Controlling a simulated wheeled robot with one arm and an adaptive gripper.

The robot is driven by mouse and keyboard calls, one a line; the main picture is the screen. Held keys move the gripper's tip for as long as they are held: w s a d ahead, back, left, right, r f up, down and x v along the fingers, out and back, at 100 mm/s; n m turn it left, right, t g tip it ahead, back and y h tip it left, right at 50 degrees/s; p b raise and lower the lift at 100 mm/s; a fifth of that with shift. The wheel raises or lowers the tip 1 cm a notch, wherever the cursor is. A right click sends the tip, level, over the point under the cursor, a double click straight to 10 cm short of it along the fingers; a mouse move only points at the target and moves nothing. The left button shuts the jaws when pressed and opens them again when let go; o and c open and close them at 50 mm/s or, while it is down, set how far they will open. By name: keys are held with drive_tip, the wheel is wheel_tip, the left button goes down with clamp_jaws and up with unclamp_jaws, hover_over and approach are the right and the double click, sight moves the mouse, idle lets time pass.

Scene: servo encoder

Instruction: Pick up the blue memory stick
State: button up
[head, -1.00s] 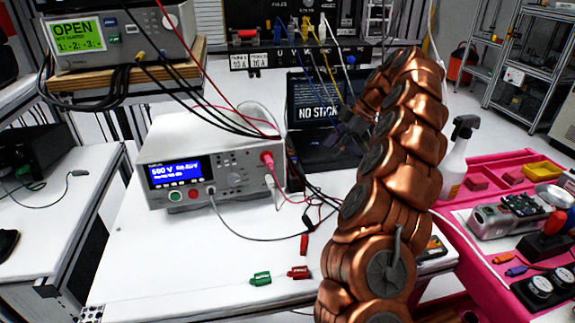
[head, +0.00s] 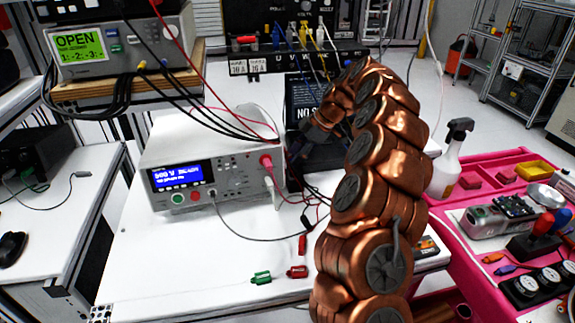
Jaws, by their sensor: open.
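I cannot make out a blue memory stick for certain. A small blue-purple piece (head: 506,269) lies beside an orange one on the pink cart at the right, but it is too small to identify. My copper-coloured arm rises through the middle of the head view and bends over to the left at its top.
The table's front left is clear.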

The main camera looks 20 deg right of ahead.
drive_tip(key=shift+x, duration=0.9)
drive_tip(key=shift+c, duration=0.3)
clamp_jaws()
